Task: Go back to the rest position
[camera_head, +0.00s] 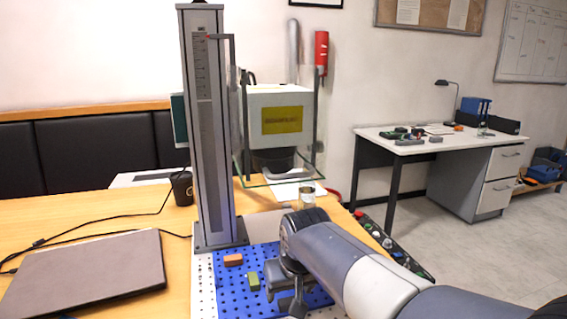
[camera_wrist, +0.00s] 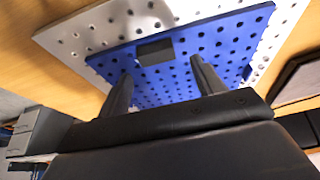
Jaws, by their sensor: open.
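My gripper (camera_head: 284,297) hangs over the blue perforated plate (camera_head: 226,289) at the front, on the right part of it. In the wrist view the two fingers (camera_wrist: 163,76) stand apart with nothing between them. An orange block (camera_head: 233,260) and a green block (camera_head: 253,281) lie on the plate to the left of my gripper. A dark block (camera_wrist: 155,51) lies on the plate beyond the fingertips in the wrist view; its colour is too dim to tell which one it is. My forearm hides the right side of the plate.
The laser marker's tall column (camera_head: 208,130) stands behind the plate, with its glass-shielded head (camera_head: 281,118) to the right. A closed laptop (camera_head: 85,275) and a black cup (camera_head: 182,188) are on the left of the table. A button panel (camera_head: 396,247) is behind my arm.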

